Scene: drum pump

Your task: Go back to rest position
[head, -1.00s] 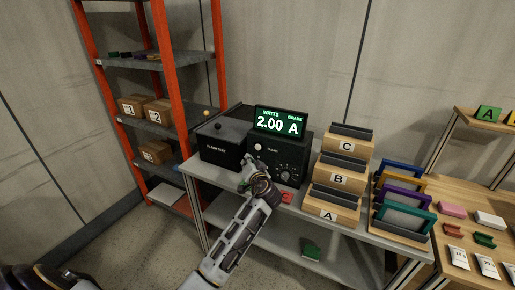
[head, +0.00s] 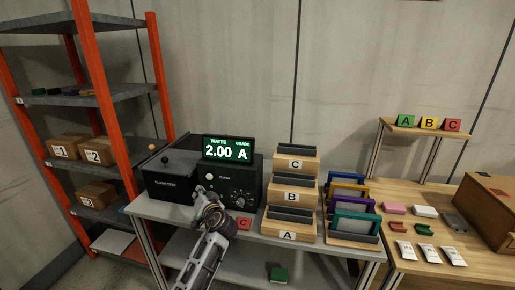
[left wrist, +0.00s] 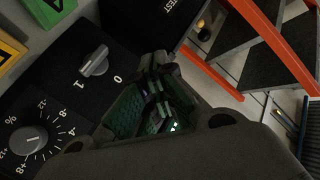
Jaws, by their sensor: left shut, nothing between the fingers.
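My left gripper (head: 209,203) is in front of the black tester with its knobs (head: 238,185), at the front of the grey table. It is shut and empty, and its closed fingers (left wrist: 158,100) show in the left wrist view. In that view the tester's switch (left wrist: 93,61) and round dial (left wrist: 28,138) lie to the left of the fingers. The lit display (head: 228,149) on top of the tester reads 2.00 A. A black box with a lever (head: 172,180) stands to the left of the tester. My right gripper is out of view.
Stacked holders marked A, B and C (head: 290,197) stand right of the tester, beside coloured frames (head: 352,222). A red piece (head: 243,223) lies on the grey table (head: 195,222). An orange shelf rack (head: 100,95) stands left. A wooden table (head: 425,265) is at the right.

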